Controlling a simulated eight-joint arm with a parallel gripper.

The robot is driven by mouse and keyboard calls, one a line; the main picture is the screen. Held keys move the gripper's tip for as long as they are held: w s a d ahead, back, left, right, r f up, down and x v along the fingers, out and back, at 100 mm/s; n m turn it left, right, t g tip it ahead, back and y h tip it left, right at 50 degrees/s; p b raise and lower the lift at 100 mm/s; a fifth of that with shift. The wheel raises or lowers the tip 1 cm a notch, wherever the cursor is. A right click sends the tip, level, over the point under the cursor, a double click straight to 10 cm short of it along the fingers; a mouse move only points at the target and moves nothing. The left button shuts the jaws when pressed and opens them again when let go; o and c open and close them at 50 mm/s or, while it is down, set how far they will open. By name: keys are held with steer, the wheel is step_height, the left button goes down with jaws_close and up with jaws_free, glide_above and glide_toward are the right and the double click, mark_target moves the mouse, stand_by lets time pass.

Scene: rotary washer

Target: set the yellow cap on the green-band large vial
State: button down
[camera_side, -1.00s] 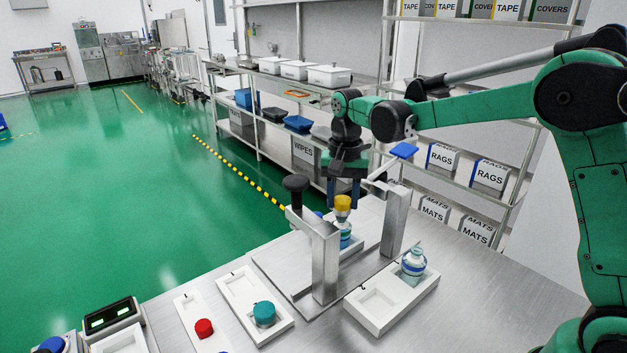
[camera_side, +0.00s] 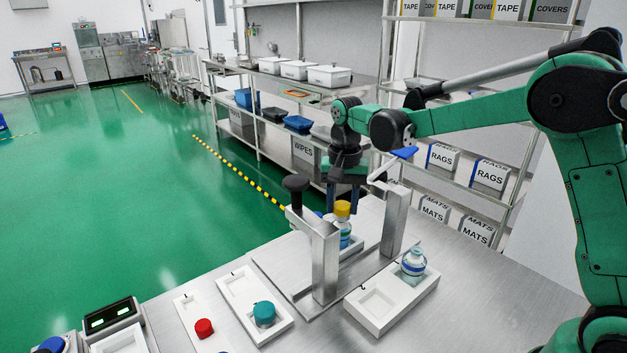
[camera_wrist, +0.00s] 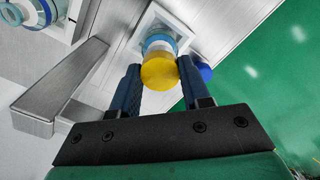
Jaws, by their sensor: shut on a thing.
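My gripper (camera_side: 344,205) points down with its two dark blue fingers on either side of the yellow cap (camera_side: 342,208), shut on it. The cap is directly above a vial (camera_side: 345,229) with a blue-green band, standing upright in a white holder (camera_side: 351,246) behind the metal frame. In the wrist view the cap (camera_wrist: 160,72) lies between the fingertips (camera_wrist: 160,70) and covers most of the vial's top; part of the vial (camera_wrist: 158,45) shows beyond it. The cap looks at or very near the vial's mouth; I cannot tell whether it is seated.
Metal posts (camera_side: 325,265) (camera_side: 394,222) stand close to my gripper, with a black knob (camera_side: 295,183) and a blue-ended lever (camera_side: 404,152). Another vial (camera_side: 413,262) stands in a white tray (camera_side: 374,322). A teal cap (camera_side: 264,313) and a red cap (camera_side: 204,328) lie at the front.

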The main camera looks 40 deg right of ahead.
steer(key=shift+c, duration=1.7)
jaws_free()
steer(key=shift+f, duration=0.1)
steer(key=shift+r, duration=2.85)
steer(key=shift+s+a+r, duration=0.1)
steer(key=shift+s, duration=0.05)
steer(key=s+a+f+n+t, duration=0.1)
steer(key=s+a+n+t, duration=0.2)
steer(key=s+n+t, duration=0.4)
steer(key=s+n, duration=0.2)
steer(key=s, duration=0.4)
steer(key=shift+a, duration=0.4)
